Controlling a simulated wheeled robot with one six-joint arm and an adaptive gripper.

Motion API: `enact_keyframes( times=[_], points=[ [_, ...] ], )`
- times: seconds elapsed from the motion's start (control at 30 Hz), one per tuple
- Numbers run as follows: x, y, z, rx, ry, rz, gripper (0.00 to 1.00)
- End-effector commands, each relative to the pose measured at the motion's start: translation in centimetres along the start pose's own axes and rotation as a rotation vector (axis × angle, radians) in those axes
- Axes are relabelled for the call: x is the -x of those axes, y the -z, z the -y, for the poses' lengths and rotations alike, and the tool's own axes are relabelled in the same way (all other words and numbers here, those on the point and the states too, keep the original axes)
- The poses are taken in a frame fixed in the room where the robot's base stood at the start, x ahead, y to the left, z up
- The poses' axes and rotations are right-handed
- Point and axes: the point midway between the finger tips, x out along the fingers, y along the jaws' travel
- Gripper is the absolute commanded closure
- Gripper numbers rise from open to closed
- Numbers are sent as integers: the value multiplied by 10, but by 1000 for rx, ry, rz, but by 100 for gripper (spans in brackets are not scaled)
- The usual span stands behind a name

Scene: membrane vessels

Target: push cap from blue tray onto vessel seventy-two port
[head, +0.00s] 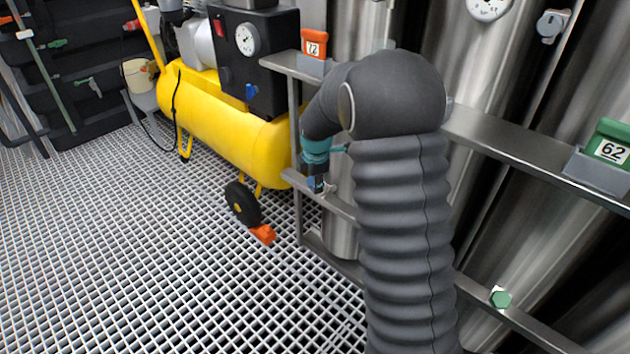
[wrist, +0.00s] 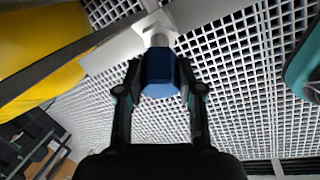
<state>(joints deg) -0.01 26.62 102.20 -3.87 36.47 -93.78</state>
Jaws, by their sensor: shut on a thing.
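My gripper (wrist: 160,80) is shut on a blue cap (wrist: 158,68), which sits between its two fingertips in the wrist view. The cap lines up with a pale metal port (wrist: 158,36) on a rail just beyond it. Their outlines meet, but I cannot tell whether the cap is on the port or just short of it. In the head view my gripper (head: 317,184) is low beside the steel vessel (head: 341,235) under the orange 72 tag (head: 314,46). My arm hides part of that vessel. The blue tray is not in view.
A yellow compressor (head: 225,125) with a black wheel stands left of the vessel. Steel rails (head: 520,150) cross in front of the vessels. A green 62 tag (head: 611,145) and a green cap (head: 501,298) are at right. The grating floor (head: 150,260) is mostly clear.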

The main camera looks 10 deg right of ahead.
Motion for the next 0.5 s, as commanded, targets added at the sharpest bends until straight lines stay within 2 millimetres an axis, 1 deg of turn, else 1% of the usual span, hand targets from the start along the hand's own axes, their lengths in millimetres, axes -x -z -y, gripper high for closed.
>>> enact_keyframes(
  times=[0.5],
  points=[
    [-9, -4, 0, 0, 0, 0, 93]
  ],
)
